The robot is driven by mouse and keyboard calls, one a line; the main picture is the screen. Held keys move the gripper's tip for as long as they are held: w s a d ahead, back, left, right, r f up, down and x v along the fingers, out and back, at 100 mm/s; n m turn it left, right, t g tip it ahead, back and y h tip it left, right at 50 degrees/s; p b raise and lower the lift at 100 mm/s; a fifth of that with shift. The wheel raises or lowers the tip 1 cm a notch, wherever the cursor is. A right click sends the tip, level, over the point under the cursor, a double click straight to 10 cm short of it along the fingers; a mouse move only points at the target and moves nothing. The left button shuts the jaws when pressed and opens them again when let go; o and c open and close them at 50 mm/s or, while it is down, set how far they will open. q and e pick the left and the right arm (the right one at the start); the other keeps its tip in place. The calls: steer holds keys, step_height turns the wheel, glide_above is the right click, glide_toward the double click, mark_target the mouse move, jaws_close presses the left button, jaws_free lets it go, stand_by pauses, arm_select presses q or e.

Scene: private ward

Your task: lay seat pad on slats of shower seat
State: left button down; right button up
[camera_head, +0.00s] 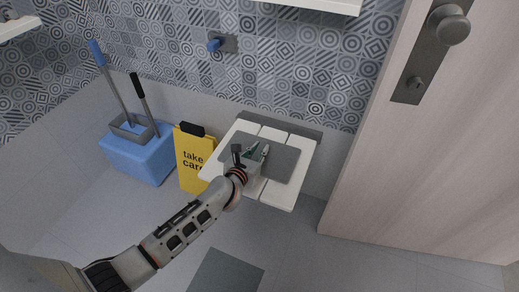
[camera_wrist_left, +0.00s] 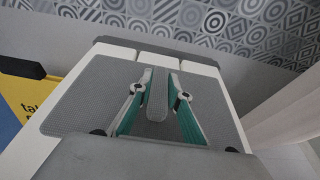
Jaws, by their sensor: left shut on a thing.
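The shower seat (camera_head: 276,201) is white and slatted and is fixed to the tiled wall. The grey seat pad (camera_head: 287,161) is over the middle of its slats, with white slat showing around it. The pad looks flat; I cannot tell whether it rests fully on the slats. My left gripper (camera_head: 257,151) is above the pad. In the left wrist view, its green-lined fingers (camera_wrist_left: 158,108) are on both sides of a raised grey tab of the pad (camera_wrist_left: 85,93), shut on it. The gripper hides part of the pad. My right gripper is not in view.
A yellow "take care" sign (camera_head: 193,158) stands close to the seat's left side, beside a blue bucket (camera_head: 141,156) with long-handled tools. A wooden door (camera_head: 425,150) is at the right. A grey floor mat (camera_head: 226,273) lies in front. A blue-handled wall valve (camera_head: 214,45) is above.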

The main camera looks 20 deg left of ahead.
arm_select(q)
steer(key=shift+f, duration=0.45)
steer(key=c, duration=1.8)
jaws_free()
